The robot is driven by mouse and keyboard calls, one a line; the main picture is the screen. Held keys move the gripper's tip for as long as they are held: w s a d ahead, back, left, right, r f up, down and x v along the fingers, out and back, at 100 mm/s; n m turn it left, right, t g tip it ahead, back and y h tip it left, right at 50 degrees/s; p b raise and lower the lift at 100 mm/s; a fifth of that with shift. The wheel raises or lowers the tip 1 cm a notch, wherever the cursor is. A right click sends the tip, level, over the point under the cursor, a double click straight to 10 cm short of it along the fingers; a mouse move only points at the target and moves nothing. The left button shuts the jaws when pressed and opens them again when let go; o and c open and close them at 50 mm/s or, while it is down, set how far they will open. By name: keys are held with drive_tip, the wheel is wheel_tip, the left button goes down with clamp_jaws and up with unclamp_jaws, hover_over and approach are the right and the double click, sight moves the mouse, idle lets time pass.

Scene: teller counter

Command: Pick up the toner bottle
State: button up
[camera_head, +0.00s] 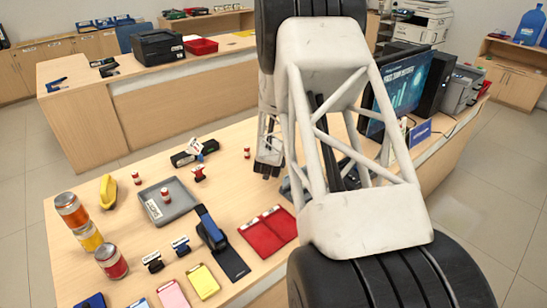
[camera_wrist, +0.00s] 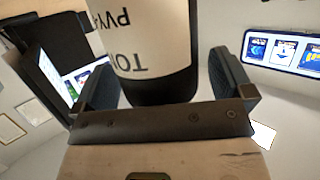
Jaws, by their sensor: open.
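The toner bottle (camera_wrist: 165,90) is large in the wrist view, black with a white label that reads "TO" in part, upside down. My gripper (camera_wrist: 162,64) is open, with one dark finger on each side of the bottle. A gap shows between the bottle and the right finger; the left finger is close to the label's edge. In the head view my gripper (camera_head: 268,164) hangs over the counter, partly behind my own arm. I cannot make out the toner bottle in the head view; my arm may hide it.
The counter (camera_head: 125,200) holds a grey tray (camera_head: 180,207), several cans (camera_head: 111,261), stamps, a red folder (camera_head: 267,232) and a yellow phone-like item (camera_head: 203,282). A monitor (camera_head: 400,90) stands right of my arm. A second counter with a printer (camera_head: 158,47) is behind.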

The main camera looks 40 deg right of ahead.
drive_tip(key=c, duration=1.2)
drive_tip(key=shift+r, duration=0.15)
drive_tip(key=shift+r, duration=4.95)
